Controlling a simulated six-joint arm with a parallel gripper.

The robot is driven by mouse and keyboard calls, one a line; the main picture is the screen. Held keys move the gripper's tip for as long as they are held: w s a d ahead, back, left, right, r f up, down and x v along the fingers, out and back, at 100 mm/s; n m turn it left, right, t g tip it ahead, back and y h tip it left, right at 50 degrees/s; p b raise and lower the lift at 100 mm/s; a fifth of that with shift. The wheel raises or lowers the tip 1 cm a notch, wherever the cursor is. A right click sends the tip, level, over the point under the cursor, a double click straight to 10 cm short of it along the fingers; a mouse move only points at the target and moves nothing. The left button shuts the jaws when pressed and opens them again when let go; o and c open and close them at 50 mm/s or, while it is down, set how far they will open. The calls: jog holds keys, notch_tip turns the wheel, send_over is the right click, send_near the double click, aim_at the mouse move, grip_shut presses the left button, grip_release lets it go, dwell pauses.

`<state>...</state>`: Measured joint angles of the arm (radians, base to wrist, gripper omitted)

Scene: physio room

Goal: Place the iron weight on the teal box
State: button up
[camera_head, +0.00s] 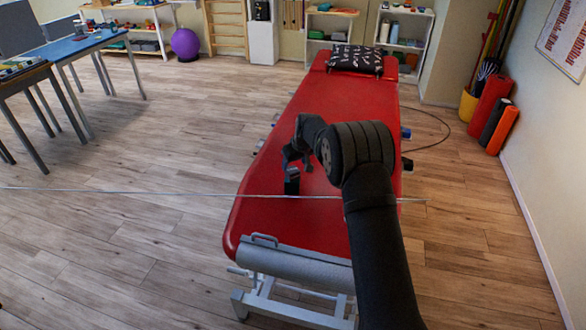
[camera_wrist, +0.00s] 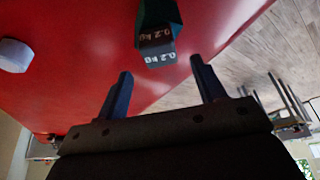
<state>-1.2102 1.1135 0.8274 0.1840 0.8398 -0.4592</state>
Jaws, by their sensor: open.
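The iron weight (camera_wrist: 160,58) shows in the wrist view as a dark block with a grey end face, marked "0.2 kg" on two faces. It is up against the dark teal box (camera_wrist: 148,14) and appears to rest on it; the contact is not clearly visible. In the head view they show only as one small dark upright shape (camera_head: 291,184) on the red couch. My gripper (camera_wrist: 164,82) is open and empty, its two fingers apart with the weight just beyond their tips. In the head view my gripper (camera_head: 292,160) is just above the dark shape.
The red treatment couch (camera_head: 280,224) has wide bare areas. A black patterned pillow (camera_head: 355,59) is at the far end. Blue-topped tables (camera_head: 75,45) stand on the floor at left.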

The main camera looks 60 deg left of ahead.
aim_at(292, 168)
jog(key=v, duration=0.6)
jog(key=shift+r, duration=0.3)
jog(key=shift+d, duration=0.15)
jog(key=x, duration=1.2)
jog(key=shift+r, duration=1.55)
